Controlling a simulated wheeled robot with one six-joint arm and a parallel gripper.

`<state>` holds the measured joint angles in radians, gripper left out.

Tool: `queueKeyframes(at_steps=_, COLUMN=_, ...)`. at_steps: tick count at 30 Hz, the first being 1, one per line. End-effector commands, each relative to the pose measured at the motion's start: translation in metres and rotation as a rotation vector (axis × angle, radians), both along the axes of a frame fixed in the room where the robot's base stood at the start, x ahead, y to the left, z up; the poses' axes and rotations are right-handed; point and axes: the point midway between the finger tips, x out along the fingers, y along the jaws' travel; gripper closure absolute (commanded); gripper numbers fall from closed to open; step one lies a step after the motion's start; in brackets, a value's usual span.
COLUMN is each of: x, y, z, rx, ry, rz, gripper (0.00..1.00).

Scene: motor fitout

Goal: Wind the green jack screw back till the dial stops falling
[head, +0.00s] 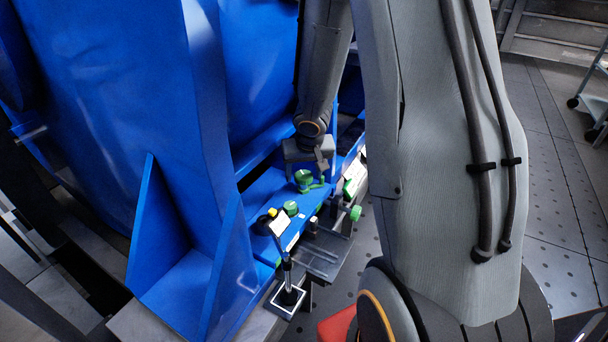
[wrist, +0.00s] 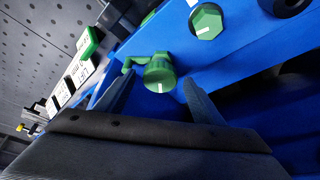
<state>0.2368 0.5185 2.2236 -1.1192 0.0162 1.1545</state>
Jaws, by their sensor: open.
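A round green screw head (wrist: 160,74) with a white mark and a green arm at its left shows in the wrist view, between the tips of my gripper (wrist: 154,88). The fingers stand apart on either side; I cannot tell how far the tips are from it. A green hexagonal head (wrist: 207,21) with a white mark is beyond it on the blue metal. In the head view my gripper (head: 320,162) is just above the green screw (head: 303,180), and the second green head (head: 291,208) is nearer. No readable dial face shows.
A small stand (head: 287,296) with a white tilted plate (head: 279,223) is at the front of the blue frame (head: 190,285). A green side knob (head: 355,213) sticks out right. White label cards (wrist: 82,70) lie left in the wrist view. Blue walls rise left of my arm.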

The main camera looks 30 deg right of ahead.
Motion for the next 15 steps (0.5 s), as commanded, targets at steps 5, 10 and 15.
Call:
queueKeyframes(at_steps=5, x=0.0, y=0.0, z=0.0002, rx=0.0, ry=0.0, rz=0.0, gripper=0.38)
queueKeyframes(at_steps=10, x=0.0, y=0.0, z=0.0002, rx=0.0, ry=0.0, rz=0.0, gripper=0.62)
queueKeyframes(at_steps=15, x=-0.0001, y=0.0, z=0.0002, rx=0.0, ry=0.0, rz=0.0, gripper=0.8)
